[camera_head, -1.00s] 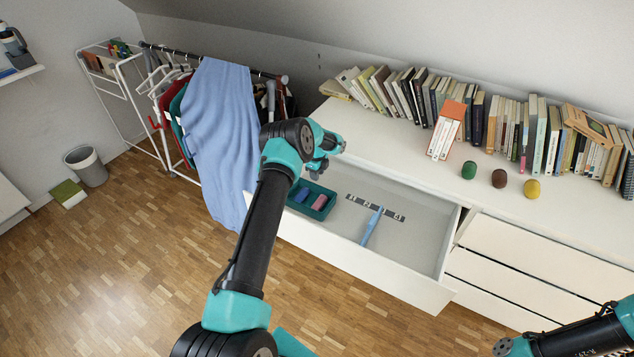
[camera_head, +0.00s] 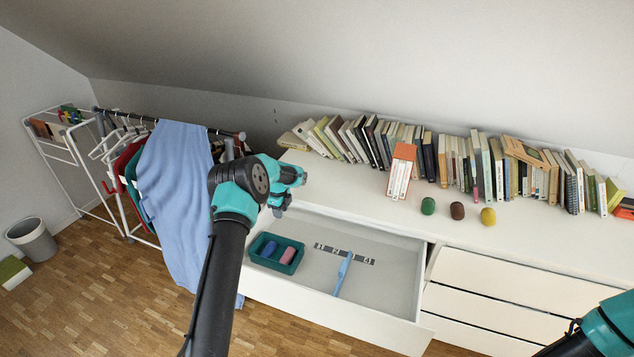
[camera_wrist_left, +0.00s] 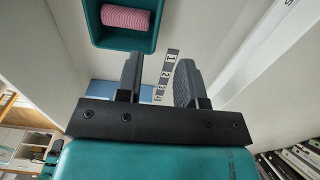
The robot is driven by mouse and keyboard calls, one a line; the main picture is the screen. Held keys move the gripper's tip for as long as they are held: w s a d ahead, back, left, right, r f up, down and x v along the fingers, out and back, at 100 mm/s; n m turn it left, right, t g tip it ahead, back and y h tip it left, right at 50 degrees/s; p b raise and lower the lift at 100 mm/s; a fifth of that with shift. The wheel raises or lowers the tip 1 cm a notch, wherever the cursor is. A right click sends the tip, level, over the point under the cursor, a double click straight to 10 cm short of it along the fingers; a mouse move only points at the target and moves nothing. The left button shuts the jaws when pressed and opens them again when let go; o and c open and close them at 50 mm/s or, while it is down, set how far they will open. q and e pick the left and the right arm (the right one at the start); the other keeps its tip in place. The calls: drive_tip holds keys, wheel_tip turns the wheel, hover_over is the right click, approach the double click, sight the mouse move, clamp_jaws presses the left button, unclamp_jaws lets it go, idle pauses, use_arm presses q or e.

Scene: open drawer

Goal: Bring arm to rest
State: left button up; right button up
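The white drawer (camera_head: 383,325) stands open. My left gripper (camera_head: 284,205) is above its back left part, over the teal tray (camera_head: 253,259), apart from it. In the left wrist view my left gripper (camera_wrist_left: 158,78) is open, its two dark fingers apart with nothing between them. The tray holds a blue roll (camera_head: 269,248) and a pink ridged roll (camera_head: 288,255); the pink roll also shows in the left wrist view (camera_wrist_left: 126,18). My right arm (camera_head: 612,325) enters at the lower right; its gripper is out of view.
A number strip (camera_head: 325,248) and a long light-blue tool (camera_head: 342,275) lie in the drawer. A row of books (camera_head: 455,160) and green (camera_head: 428,206), brown (camera_head: 457,211) and yellow (camera_head: 488,217) egg-like objects stand on the dresser top. A blue cloth (camera_head: 172,200) hangs at left.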

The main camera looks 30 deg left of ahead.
use_arm(q)
drive_tip(key=s+d+f+n+t+h, duration=0.1)
drive_tip(key=s+d+n+t, duration=0.15)
drive_tip(key=d, duration=0.45)
drive_tip(key=s+d+f+n+t+h, duration=0.1)
drive_tip(key=d+f+n, duration=0.15)
drive_tip(key=d, duration=0.55)
drive_tip(key=s+d+r+n+t+h, duration=0.1)
drive_tip(key=s+d+r+n+t, duration=0.2)
drive_tip(key=s+d+n, duration=0.65)
drive_tip(key=s+d+f+n+g, duration=0.1)
drive_tip(key=s+d+f+g, duration=0.1)
drive_tip(key=s, duration=0.6)
drive_tip(key=s+d+f+n+g, duration=0.1)
drive_tip(key=s+d+f+n, duration=0.1)
drive_tip(key=s, duration=0.6)
drive_tip(key=s+d+f+n+g, duration=0.1)
drive_tip(key=s+d+f+g, duration=0.1)
drive_tip(key=s, duration=0.6)
drive_tip(key=shift+d+f+g+h, duration=0.4)
drive_tip(key=shift+d+f, duration=0.1)
drive_tip(key=shift+f, duration=0.4)
